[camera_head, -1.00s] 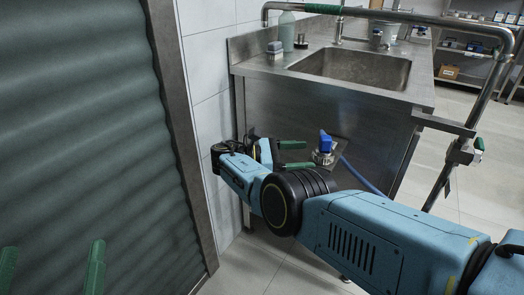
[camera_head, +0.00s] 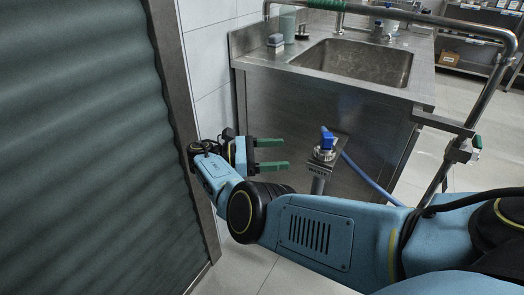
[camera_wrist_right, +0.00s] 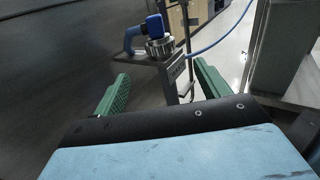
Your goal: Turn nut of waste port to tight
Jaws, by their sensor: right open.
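The waste port stands on a bracket on a grey post in front of the sink cabinet. It has a silver ribbed nut (camera_head: 324,154) and a blue elbow or handle (camera_head: 327,138) on top. In the right wrist view the nut (camera_wrist_right: 160,48) and the blue part (camera_wrist_right: 154,27) are upright, beyond the fingertips and roughly between them. My right gripper (camera_head: 285,154) is open and empty, left of the nut, with its green fingers pointing at it and a gap between. The right wrist view shows both fingers (camera_wrist_right: 162,71) spread. My left gripper is out of view.
A blue hose (camera_head: 370,178) runs from the port to the lower right. The steel sink unit (camera_head: 290,105) stands behind. A pipe rail (camera_head: 497,72) with a valve stands at right. A grey ribbed shutter (camera_head: 85,150) closes off the left, close to my right wrist.

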